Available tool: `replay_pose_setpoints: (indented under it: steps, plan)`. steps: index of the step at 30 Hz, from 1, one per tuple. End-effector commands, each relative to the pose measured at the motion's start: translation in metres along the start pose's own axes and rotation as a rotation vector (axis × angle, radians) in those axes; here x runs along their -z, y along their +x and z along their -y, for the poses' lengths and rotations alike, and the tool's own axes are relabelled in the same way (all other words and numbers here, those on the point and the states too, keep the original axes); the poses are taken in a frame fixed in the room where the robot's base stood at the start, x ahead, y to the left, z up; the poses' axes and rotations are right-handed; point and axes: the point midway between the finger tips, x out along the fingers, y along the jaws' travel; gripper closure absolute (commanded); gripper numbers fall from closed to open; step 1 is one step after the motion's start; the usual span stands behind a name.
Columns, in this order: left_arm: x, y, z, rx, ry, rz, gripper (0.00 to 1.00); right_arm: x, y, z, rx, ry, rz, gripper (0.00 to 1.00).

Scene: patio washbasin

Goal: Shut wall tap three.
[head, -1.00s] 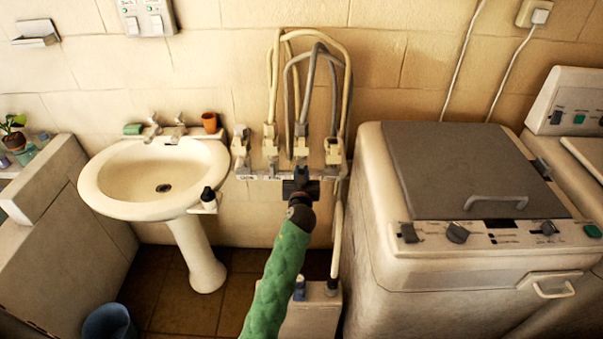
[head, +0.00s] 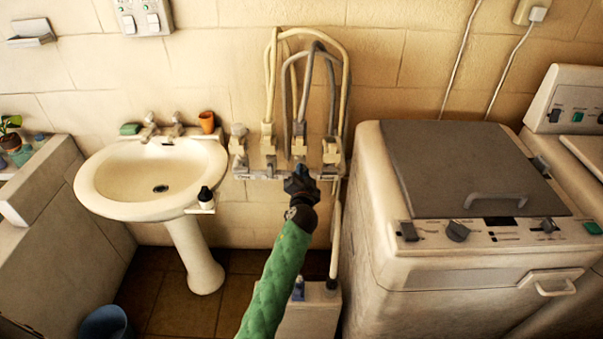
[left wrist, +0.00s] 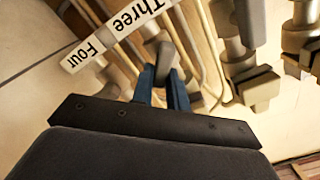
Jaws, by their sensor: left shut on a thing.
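Wall tap three (head: 299,149) is third from the left in the row of beige taps on the wall, with a hose rising from it. My left gripper (head: 299,174) reaches up to it from below and hides its lower front. In the left wrist view the blue fingers (left wrist: 164,88) are shut on a grey-beige tap handle (left wrist: 165,55). The label strip (left wrist: 113,35) beside it reads "Three" and "Four". How far the handle is turned is hard to tell. My right gripper is in no view.
Neighbouring taps stand close on both sides, tap four (head: 332,153) to the right and another (head: 268,148) to the left. Looped hoses (head: 345,80) hang above. A basin (head: 105,190) is at left, a washing machine (head: 450,265) at right, a pale box (head: 318,310) below.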

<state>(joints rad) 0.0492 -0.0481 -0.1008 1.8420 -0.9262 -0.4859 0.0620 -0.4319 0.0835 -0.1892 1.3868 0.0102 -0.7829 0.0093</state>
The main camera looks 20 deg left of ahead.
Motion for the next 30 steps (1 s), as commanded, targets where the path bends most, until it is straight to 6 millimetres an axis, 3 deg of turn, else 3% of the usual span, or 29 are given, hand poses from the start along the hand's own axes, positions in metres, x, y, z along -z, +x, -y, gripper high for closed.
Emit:
replay_pose_setpoints:
  steps: [18, 30]
  plan:
    - [-0.002, 0.0, -0.007, -0.001, 0.567, 0.001, 1.0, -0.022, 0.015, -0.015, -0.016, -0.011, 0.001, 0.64]
    - [-0.004, 0.0, -0.01, -0.002, 0.783, 0.0, 1.0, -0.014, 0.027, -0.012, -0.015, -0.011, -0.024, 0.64]
